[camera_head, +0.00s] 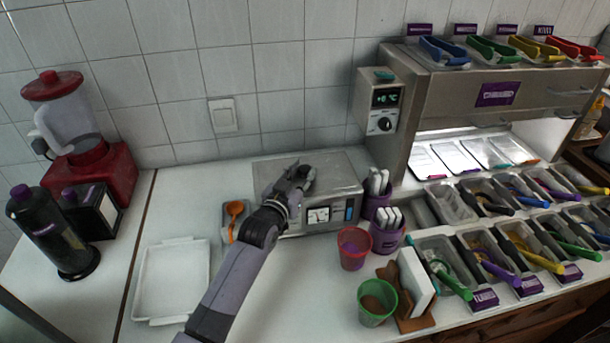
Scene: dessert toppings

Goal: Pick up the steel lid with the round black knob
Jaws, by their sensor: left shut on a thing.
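A steel box (345,214) with a gauge and a blue switch on its front stands against the tiled wall at the middle of the counter. The flat steel lid (335,170) is on top of it. My left gripper (304,177) comes in from the lower front and is over the lid, shut on it. The black knob is hidden behind the gripper. I cannot tell whether the lid is raised at all. My right gripper is not in view.
A white tray (138,284) lies at left, with an orange spoon (234,213) in a holder near the box. Red (354,261) and green (371,318) cups stand right of my arm. A topping station (520,240) fills the right. A blender (88,172) stands far left.

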